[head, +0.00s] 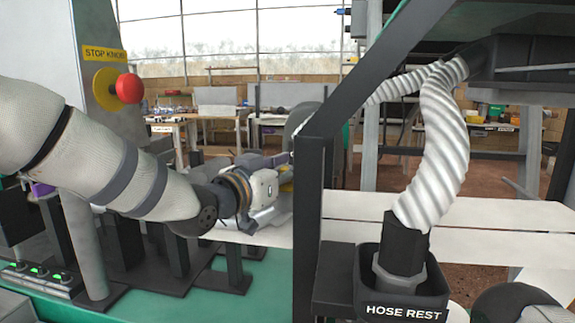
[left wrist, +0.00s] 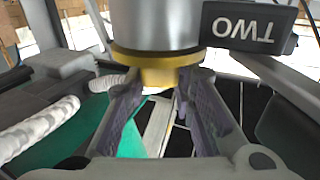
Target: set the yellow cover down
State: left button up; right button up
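My left gripper (head: 272,187) reaches in from the left of the head view, beside the dark upright post. The yellow cover (head: 286,187) shows there only as small patches near the fingers. In the left wrist view the cover (left wrist: 160,70) is a yellow disc with a narrower part between my two fingertips (left wrist: 163,80), which close on it from both sides. A grey cylinder (left wrist: 155,25) stands right behind the cover, at its yellow rim. I cannot tell whether the cover touches it. My right gripper is not in view.
A black label reading TWO (left wrist: 248,24) is beside the grey cylinder. A hose rest (head: 405,295) holds a grey corrugated hose (head: 445,140) on the right. A red stop knob (head: 129,88) is at upper left. White paper strips (head: 440,215) run behind the post.

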pick_arm(q)
jog(key=o, duration=0.4)
jog(key=shift+c, duration=0.2)
